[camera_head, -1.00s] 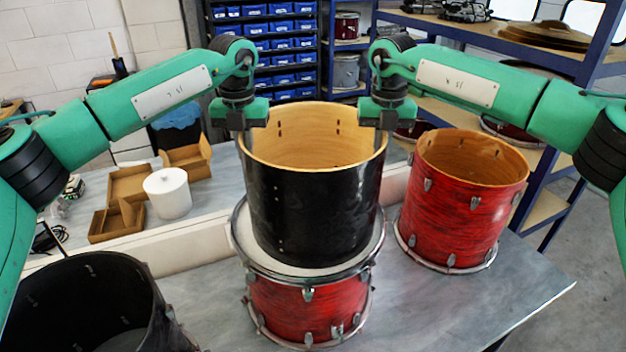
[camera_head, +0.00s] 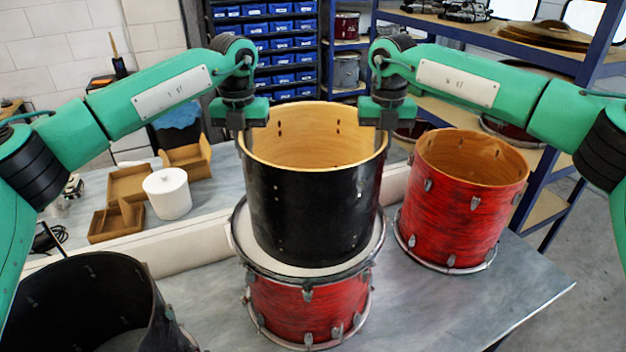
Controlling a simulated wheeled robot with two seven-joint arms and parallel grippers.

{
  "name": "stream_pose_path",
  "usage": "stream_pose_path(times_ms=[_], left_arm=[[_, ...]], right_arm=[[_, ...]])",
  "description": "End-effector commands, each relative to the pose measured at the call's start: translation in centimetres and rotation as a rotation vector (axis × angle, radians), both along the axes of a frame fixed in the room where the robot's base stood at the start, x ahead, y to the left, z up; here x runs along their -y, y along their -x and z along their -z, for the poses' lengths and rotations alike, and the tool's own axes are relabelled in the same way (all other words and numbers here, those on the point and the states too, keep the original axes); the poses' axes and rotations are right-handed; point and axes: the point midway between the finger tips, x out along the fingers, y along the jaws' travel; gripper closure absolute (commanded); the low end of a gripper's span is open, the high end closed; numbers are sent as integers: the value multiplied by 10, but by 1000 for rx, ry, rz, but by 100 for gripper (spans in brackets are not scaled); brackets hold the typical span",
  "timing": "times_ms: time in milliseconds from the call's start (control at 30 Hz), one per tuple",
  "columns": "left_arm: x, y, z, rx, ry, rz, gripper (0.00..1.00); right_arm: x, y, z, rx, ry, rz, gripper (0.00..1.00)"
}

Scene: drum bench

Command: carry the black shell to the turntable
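The black shell (camera_head: 312,212), with a pale wooden inside, is upright in the middle of the view. It is over the pale top of a red drum (camera_head: 305,310); I cannot tell whether it rests there or hangs just above. My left gripper (camera_head: 241,122) is at the left of the shell's upper rim. My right gripper (camera_head: 387,118) is at the right of the same rim. The fingertips are mostly hidden against the rim, so I cannot tell whether they are closed on it. I cannot make out a turntable.
A red shell with an open top (camera_head: 462,205) stands to the right. A dark open drum (camera_head: 85,300) is at the lower left. Cardboard boxes (camera_head: 117,220) and a white canister (camera_head: 168,193) are at the back left. The front right of the bench (camera_head: 450,305) is clear.

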Motion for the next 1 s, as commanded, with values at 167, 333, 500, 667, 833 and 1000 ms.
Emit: stream_pose_path(times_ms=[167, 333, 500, 667, 833, 1000], left_arm=[[0, 0, -7, 2, 1, 0, 100], [0, 0, -18, 1, 1, 0, 100], [0, 0, -31, 1, 1, 0, 100], [0, 0, -43, 1, 1, 0, 100], [0, 0, -50, 1, 1, 0, 100], [0, 0, -51, 1, 1, 0, 100]], right_arm=[[0, 0, -7, 1, -1, 1, 100], [0, 0, -18, 1, -1, 1, 100], [0, 0, -31, 1, -1, 1, 100], [0, 0, -43, 1, -1, 1, 100], [0, 0, -50, 1, -1, 1, 100], [0, 0, -51, 1, -1, 1, 100]])
